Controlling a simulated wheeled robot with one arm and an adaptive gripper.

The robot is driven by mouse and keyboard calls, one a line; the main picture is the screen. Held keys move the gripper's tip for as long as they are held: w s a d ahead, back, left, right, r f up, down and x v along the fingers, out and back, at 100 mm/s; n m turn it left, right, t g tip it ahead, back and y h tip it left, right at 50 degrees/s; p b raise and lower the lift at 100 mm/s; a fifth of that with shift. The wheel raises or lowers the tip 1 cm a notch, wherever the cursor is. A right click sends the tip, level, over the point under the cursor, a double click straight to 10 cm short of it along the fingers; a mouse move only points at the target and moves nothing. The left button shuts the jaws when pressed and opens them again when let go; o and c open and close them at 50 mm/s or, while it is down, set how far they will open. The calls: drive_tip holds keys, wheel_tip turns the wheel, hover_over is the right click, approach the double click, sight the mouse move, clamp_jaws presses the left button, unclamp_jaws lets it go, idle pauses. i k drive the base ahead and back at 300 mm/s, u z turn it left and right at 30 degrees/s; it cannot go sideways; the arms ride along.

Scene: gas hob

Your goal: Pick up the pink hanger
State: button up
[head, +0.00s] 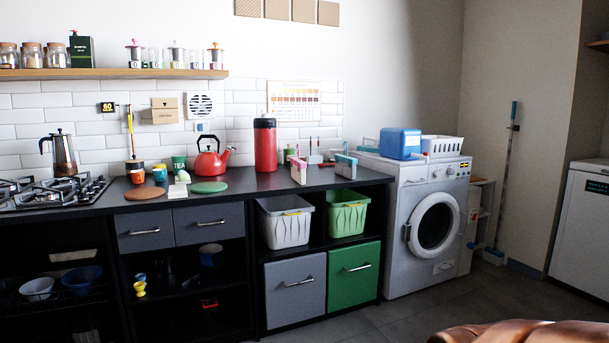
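No thing is clearly recognisable as a pink hanger in the head view. A small pink object (298,169) stands near the front right part of the dark counter (240,183). It is too small to tell whether it is the hanger. My gripper is not in view.
A red kettle (211,158), a red canister (265,145) and a teal-and-white holder (345,165) stand on the counter. The gas hob (60,192) is at left. A washing machine (428,222) bears a blue box (400,144) and a white basket (441,146). Floor (400,318) shows in front.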

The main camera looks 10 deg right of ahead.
sight(298, 166)
drive_tip(key=z, duration=0.5)
drive_tip(key=i, duration=1.15)
drive_tip(key=u, duration=0.9)
drive_tip(key=i, duration=0.7)
drive_tip(key=u, duration=0.75)
